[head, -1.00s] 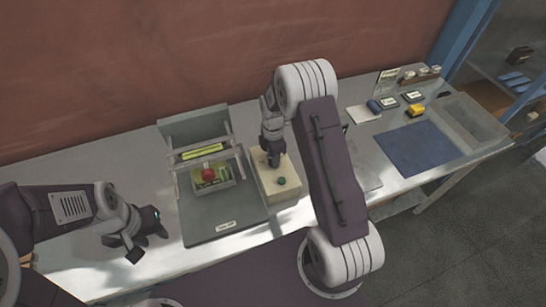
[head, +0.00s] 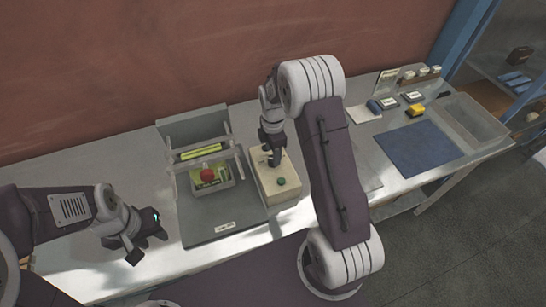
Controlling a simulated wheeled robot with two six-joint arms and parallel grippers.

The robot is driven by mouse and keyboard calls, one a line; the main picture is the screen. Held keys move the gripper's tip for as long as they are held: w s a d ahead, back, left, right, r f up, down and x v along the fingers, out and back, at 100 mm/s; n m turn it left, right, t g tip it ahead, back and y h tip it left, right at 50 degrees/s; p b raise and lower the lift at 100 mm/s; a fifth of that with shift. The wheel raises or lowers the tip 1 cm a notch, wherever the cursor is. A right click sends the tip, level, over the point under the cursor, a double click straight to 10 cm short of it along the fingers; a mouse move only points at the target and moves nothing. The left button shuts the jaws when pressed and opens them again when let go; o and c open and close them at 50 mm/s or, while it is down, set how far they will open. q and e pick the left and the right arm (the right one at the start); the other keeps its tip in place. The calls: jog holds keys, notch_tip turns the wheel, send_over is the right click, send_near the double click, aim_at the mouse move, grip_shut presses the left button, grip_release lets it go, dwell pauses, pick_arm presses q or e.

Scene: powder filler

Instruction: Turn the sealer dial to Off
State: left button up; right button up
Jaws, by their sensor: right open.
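The sealer control box (head: 284,192) is a beige block with a green button (head: 281,181) on its top. My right gripper (head: 273,160) is open, pointing down over the back part of the box top. The dial is hidden or too small to make out beneath its fingers, so its setting cannot be read. I cannot tell whether the fingers touch it. My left gripper (head: 146,248) is well to the left, at the table's front edge, with its fingers apart and empty.
A grey machine (head: 222,222) with a clear frame and a red knob (head: 207,175) stands just left of the box. Farther right are a blue mat (head: 419,147), a grey tray (head: 472,122) and small items. Bare table lies behind the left gripper.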

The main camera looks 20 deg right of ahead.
aim_at(270, 159)
notch_tip(270, 159, up, 6)
jog(key=shift+r+b, duration=0.15)
jog(key=shift+b, duration=0.3)
jog(key=shift+s, duration=0.1)
jog(key=s+a+f+m+b, duration=0.2)
jog(key=s+f+m+b, duration=0.1)
jog(key=s+m, duration=0.5)
jog(key=s+a+f+m+t+b, duration=0.1)
jog(key=s+a+f+m+b, duration=0.1)
jog(key=s+m, duration=0.7)
notch_tip(270, 159, down, 3)
jog(key=shift+s+a+r+m+b, duration=0.2)
jog(key=shift+a+m+b, duration=0.25)
jog(key=shift+b, duration=0.4)
